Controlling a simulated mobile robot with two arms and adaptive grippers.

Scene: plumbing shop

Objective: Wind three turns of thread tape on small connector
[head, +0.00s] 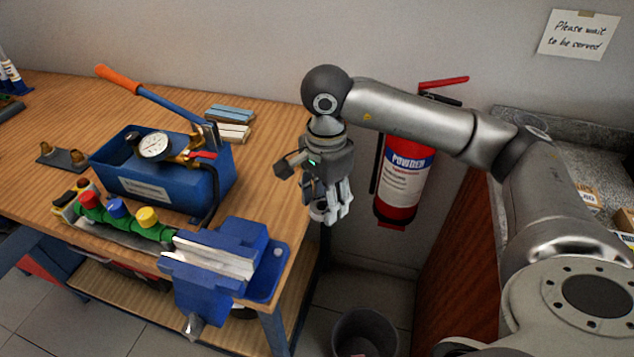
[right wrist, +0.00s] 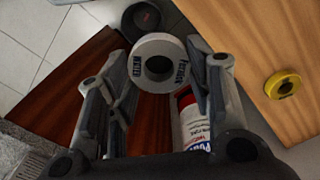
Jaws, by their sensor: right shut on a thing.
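My right gripper (head: 333,214) hangs just off the right end of the workbench (head: 270,130), fingers pointing down. It is shut on a white tape roll (head: 318,209). In the right wrist view the roll (right wrist: 160,50) sits between the fingertips, its printed face and dark centre hole toward the camera. Two brass fittings (head: 77,154) stand on a small dark plate at the left of the bench; I cannot tell which is the small connector. A yellow tape roll (right wrist: 283,85) lies on the wood in the right wrist view. My left gripper is not in view.
A blue vise (head: 225,262) is at the bench's front right corner, beside a green manifold (head: 120,226) with coloured caps. A blue test pump (head: 160,175) with a gauge stands behind. A fire extinguisher (head: 402,180) hangs on the wall; a bin (head: 365,330) stands below.

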